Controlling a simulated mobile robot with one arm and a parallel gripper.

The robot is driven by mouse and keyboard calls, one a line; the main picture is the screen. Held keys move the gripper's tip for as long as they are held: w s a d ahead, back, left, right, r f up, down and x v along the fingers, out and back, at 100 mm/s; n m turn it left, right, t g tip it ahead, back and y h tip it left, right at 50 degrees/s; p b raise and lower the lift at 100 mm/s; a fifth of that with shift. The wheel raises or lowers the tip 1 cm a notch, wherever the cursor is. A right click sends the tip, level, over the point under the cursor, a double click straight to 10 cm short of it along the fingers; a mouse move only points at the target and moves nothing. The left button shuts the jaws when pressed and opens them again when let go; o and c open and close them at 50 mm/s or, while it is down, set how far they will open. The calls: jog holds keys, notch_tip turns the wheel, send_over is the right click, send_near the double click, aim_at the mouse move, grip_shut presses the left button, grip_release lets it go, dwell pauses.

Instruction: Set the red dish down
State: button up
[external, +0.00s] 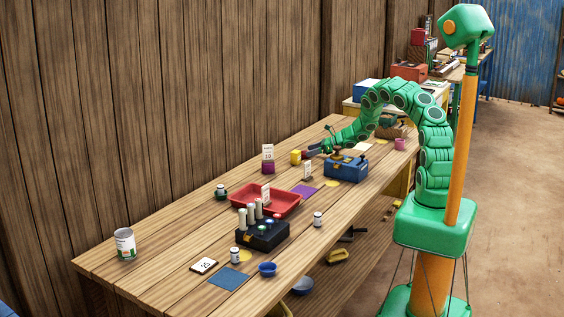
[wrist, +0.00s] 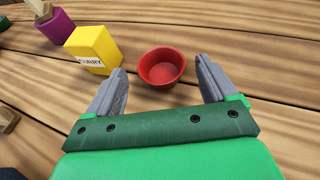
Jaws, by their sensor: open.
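The red dish (wrist: 161,66) is a small round bowl. It sits upright on the wooden table (wrist: 210,28) in the wrist view, just ahead of my fingertips. My gripper (wrist: 163,84) is open, with one grey finger on each side of the dish's near part. A gap shows between each finger and the dish, and nothing is held. In the external view my gripper (external: 314,150) is low over the far part of the table, and I cannot make out the dish there.
A yellow box (wrist: 93,48) labelled curry stands close to the left finger, with a purple block (wrist: 57,26) beyond it. A blue box (external: 346,167) stands nearby. A red tray (external: 284,208) and a dark block with pegs (external: 263,235) are nearer. Table right of the dish looks clear.

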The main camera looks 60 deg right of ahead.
jog(key=v, duration=0.8)
dwell(0.4)
jog(key=w+d+r+m+g+h, duration=0.15)
jog(key=w+r+m+h, duration=0.25)
jog(key=r+m+h, duration=0.95)
jog(key=s+a+r+m+g+y, duration=0.1)
jog(key=s+a+r+m, duration=0.2)
jog(key=r+m, duration=0.25)
jog(key=s+a+r+m+g+y, duration=0.1)
jog(key=s+a+r+m, duration=0.25)
jog(key=r, duration=0.35)
jog(key=s+a+m+g+y, duration=0.4)
jog(key=s+a+m+g, duration=0.3)
jog(key=s+a+m, duration=1.25)
jog(key=s+a+f+g+y, duration=0.1)
jog(key=s+a, duration=0.3)
jog(key=s, duration=0.8)
jog(key=s+a+f+n+g+y, duration=0.1)
jog(key=s+a, duration=0.3)
jog(key=s, duration=0.9)
jog(key=shift+a+f+n+g, duration=0.15)
jog(key=shift+f+n+g, duration=0.15)
jog(key=shift+f+g, duration=0.55)
